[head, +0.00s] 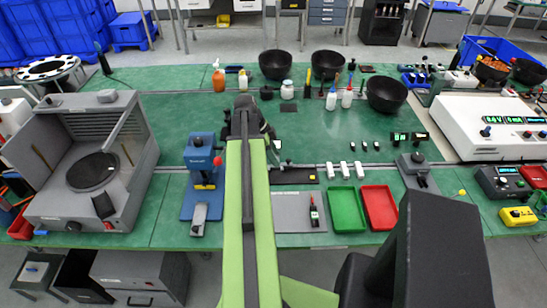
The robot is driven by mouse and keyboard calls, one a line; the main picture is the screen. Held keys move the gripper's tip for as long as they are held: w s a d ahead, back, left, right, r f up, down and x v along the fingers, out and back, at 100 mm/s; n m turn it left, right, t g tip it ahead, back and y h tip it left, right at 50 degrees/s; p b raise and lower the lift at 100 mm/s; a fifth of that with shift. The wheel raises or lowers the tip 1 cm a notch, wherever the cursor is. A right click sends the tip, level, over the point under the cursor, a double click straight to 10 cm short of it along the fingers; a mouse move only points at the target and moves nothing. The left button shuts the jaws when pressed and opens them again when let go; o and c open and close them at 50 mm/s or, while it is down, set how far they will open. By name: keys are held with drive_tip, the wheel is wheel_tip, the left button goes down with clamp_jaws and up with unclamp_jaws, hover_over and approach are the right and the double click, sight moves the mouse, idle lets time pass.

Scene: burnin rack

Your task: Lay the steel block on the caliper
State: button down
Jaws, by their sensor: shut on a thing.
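My gripper (268,146) is over the middle of the green bench, at the far end of my green arm, which hides much of it. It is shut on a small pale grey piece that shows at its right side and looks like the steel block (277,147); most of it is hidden. Below and right of the gripper a dark flat strip (290,178) lies on the bench. I cannot tell the caliper for certain at this size. A grey plate (288,213) with a small upright dark instrument (314,213) on it lies nearer, right of my arm.
Left of my arm stand a blue press-like device (201,160) and a grey open-lidded machine (90,175). A green tray (346,209) and a red tray (379,208) lie at the front right. Black bowls (275,65) and bottles stand behind.

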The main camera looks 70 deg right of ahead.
drive_tip(key=b, duration=0.6)
hover_over(278, 175)
drive_tip(key=w, duration=0.1)
drive_tip(key=f, duration=0.5)
drive_tip(key=shift+w+a+f, duration=0.2)
drive_tip(key=shift+a+f, duration=0.2)
drive_tip(key=shift+f, duration=0.1)
idle(0.6)
drive_tip(key=shift+f+b, duration=0.35)
drive_tip(key=shift+b, duration=0.05)
drive_tip(key=shift+f+b, duration=0.7)
drive_tip(key=shift+b, duration=0.05)
drive_tip(key=c, duration=0.8)
unclamp_jaws()
drive_tip(key=shift+o, duration=0.2)
drive_tip(key=shift+r, duration=0.1)
drive_tip(key=shift+d+r, duration=0.1)
